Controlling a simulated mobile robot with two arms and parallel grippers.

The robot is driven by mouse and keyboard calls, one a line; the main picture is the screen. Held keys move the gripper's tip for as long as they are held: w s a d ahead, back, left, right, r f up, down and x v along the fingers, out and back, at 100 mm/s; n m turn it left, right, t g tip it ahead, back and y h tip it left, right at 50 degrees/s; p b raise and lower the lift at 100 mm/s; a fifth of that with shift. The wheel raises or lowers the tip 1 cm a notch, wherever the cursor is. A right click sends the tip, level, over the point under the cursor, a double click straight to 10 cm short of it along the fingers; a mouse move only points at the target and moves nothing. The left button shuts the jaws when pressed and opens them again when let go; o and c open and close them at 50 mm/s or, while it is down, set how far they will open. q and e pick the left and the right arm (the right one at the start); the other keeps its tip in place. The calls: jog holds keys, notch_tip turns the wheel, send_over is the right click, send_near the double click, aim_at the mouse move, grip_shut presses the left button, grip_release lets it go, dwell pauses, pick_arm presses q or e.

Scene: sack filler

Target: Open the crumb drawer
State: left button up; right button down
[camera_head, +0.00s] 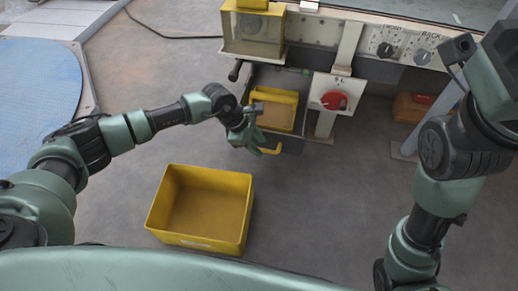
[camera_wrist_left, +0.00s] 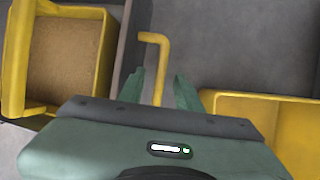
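The crumb drawer appears to be the low dark-fronted unit (camera_head: 291,144) under the machine, with a yellow bin (camera_head: 289,97) of brown crumbs in it. Its bent yellow handle (camera_head: 272,150) sticks out at the front. My left gripper (camera_head: 247,140) is beside the handle. In the left wrist view the handle (camera_wrist_left: 161,62) runs between the two green fingers (camera_wrist_left: 158,92), which are apart with a gap on each side of it. Contact with the handle cannot be made out. My right arm shows at the right, but its gripper does not.
An open yellow crate (camera_head: 201,236) stands on the floor in front of the machine; it also shows in the left wrist view (camera_wrist_left: 265,104). A red rotary switch (camera_head: 334,100) and dial panel (camera_head: 405,46) are on the machine. An orange case (camera_head: 410,108) lies at right. Floor between is clear.

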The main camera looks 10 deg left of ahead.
pick_arm(q)
jog(key=shift+w+d+f, duration=0.1)
jog(key=shift+d+f, duration=0.2)
jog(key=shift+f, duration=0.35)
grip_shut()
dwell(1.0)
